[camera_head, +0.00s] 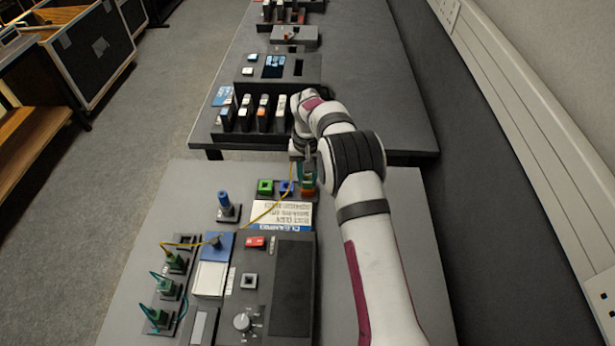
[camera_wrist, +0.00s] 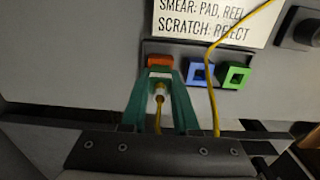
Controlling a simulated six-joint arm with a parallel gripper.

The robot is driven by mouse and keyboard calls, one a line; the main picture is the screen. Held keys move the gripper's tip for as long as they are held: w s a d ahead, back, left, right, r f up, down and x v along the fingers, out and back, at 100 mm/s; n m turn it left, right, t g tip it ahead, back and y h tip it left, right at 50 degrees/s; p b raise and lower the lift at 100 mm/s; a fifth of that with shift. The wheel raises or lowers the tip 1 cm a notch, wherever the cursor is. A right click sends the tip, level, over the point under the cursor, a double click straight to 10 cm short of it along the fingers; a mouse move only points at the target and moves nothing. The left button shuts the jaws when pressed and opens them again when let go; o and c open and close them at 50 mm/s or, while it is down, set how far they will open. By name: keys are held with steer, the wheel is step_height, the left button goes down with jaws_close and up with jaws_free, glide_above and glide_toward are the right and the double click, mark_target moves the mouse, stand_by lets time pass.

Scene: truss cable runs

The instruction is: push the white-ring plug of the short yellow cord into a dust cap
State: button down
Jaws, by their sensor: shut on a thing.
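My gripper (camera_wrist: 160,80) has green fingers shut on the white-ring plug (camera_wrist: 159,97) of the yellow cord (camera_wrist: 209,80). In the wrist view the fingertips reach the orange dust cap (camera_wrist: 159,61); whether the plug tip is inside it is hidden. The blue dust cap (camera_wrist: 201,74) and green dust cap (camera_wrist: 235,76) stand to its right, their square openings empty. In the head view my gripper (camera_head: 308,168) is over the orange cap (camera_head: 308,191), beside the blue cap (camera_head: 286,187) and green cap (camera_head: 265,187). The cord (camera_head: 262,212) runs from there down-left across the table.
A printed card (camera_head: 285,215) lies just in front of the caps. A blue block (camera_head: 219,245), a blue-topped post (camera_head: 225,205) and several green plugs (camera_head: 165,287) with cords stand to the left. A second table (camera_head: 400,110) with racked cartridges lies beyond a gap.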

steer(key=c, duration=0.6)
jaws_free()
steer(key=shift+r, duration=0.1)
steer(key=shift+r, duration=2.4)
steer(key=shift+r, duration=2)
